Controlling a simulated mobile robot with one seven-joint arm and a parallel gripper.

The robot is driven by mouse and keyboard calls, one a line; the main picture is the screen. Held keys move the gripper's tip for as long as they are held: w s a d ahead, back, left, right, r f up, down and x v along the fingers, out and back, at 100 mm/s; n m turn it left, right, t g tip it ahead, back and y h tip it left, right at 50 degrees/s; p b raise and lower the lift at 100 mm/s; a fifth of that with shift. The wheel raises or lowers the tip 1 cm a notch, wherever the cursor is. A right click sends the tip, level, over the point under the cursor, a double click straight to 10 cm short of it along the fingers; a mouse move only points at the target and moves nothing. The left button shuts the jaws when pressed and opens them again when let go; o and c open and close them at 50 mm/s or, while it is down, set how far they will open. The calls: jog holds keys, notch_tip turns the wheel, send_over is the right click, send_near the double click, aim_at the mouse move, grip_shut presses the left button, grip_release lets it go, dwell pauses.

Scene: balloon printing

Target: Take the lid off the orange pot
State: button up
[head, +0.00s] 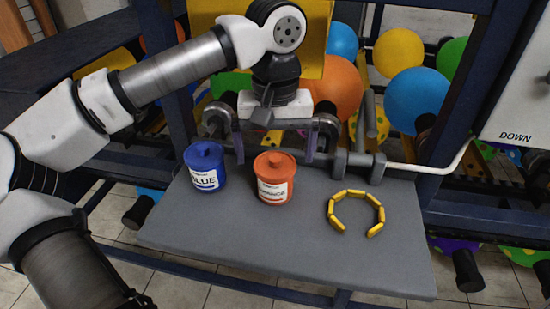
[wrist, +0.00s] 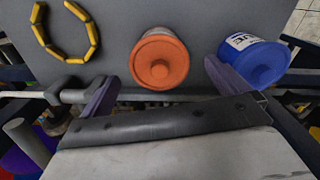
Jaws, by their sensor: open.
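The orange pot (head: 273,183) stands upright on the grey table, with a white label on its front. Its orange lid (head: 274,160), with a small round knob, sits on top. In the wrist view the lid (wrist: 160,62) shows from above, between and beyond my fingers. My gripper (head: 272,150) is open and empty, above and behind the pot, with its two purple-grey fingers apart. In the wrist view my gripper (wrist: 160,88) has one finger to each side of the lid's lower part in the picture. I see no contact with the lid.
A blue pot (head: 206,172) with a blue lid stands close left of the orange pot. A yellow segmented ring (head: 354,211), open at the bottom, lies to the right. The front of the grey table (head: 290,250) is clear. Pipes and a dark frame (head: 455,105) stand behind.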

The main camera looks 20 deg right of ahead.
aim_at(275, 158)
jog(key=shift+f, duration=0.45)
jog(key=shift+c, duration=0.3)
jog(key=c, duration=1)
notch_tip(275, 158, up, 19)
jog(key=p, duration=0.1)
jog(key=shift+p, duration=0.35)
jog(key=shift+r+p, duration=0.55)
jog(key=shift+p, duration=0.05)
